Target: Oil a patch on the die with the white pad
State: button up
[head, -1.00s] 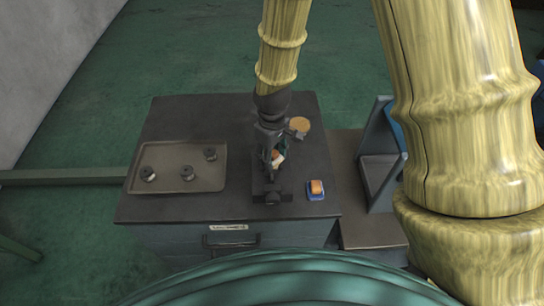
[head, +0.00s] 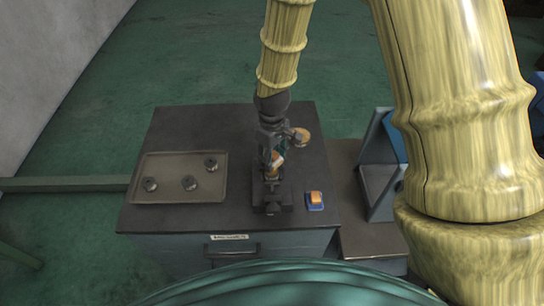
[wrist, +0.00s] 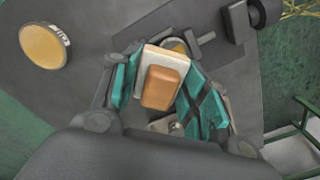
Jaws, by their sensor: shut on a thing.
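My gripper (wrist: 165,85) has teal finger pads and is shut on the white pad (wrist: 142,75), which carries an orange block-shaped back. In the head view, my gripper (head: 272,158) and the white pad (head: 279,160) are just above a dark vise-like fixture (head: 272,196) on the cabinet top. In the wrist view, part of a round metal rim with an amber middle, probably the die (wrist: 176,46), shows beyond the pad, which hides the rest. I cannot tell whether the pad touches it.
A tray (head: 160,168) with 3 small dark parts is on the left. A grey bracket-like stand (head: 381,175) is at right.

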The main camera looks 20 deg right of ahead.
jog(key=shift+r+p, duration=1.3)
jog(key=shift+r, duration=0.75)
jog(key=shift+r, duration=0.1)
jog(key=shift+r+p, duration=0.35)
jog(key=shift+r, duration=1.05)
